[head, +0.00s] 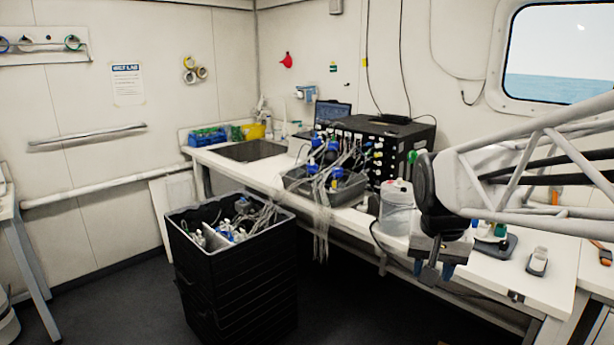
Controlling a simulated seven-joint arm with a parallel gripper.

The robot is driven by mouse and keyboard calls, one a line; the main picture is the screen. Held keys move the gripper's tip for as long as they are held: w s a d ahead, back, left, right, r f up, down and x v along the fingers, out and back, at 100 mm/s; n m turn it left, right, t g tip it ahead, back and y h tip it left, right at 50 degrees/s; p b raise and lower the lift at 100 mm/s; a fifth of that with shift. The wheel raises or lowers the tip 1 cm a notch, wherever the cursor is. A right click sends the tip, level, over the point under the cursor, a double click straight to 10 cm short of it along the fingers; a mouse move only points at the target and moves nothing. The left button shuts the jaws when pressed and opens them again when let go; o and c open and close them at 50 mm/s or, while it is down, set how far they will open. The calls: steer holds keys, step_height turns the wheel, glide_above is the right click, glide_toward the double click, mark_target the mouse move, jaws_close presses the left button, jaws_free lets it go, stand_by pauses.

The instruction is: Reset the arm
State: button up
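My arm reaches in from the right edge of the head view. It is a white tubular frame that ends in a dark wrist. My gripper (430,272) points down from the wrist, over the front edge of the white bench (480,265). I see no object held in it. It is small and dark at this distance, and the gap between its fingers cannot be made out. The wrist hides part of the bench behind it.
A black crate (235,275) full of tubing stands on the floor before the bench. A grey tray (300,186) with blue-capped parts, a clear jug (396,208) and a black rack (415,140) stand on the bench. Small items lie right of the gripper.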

steer(key=s+a+f+n, duration=0.1)
steer(key=s+a+f, duration=0.1)
steer(key=s, duration=0.5)
steer(key=s+a+f+n, duration=0.1)
steer(key=s+f+n, duration=0.1)
steer(key=s, duration=0.5)
steer(key=shift+s+a+f+n+y, duration=0.3)
steer(key=shift+s+a+f, duration=0.1)
steer(key=shift+f, duration=0.45)
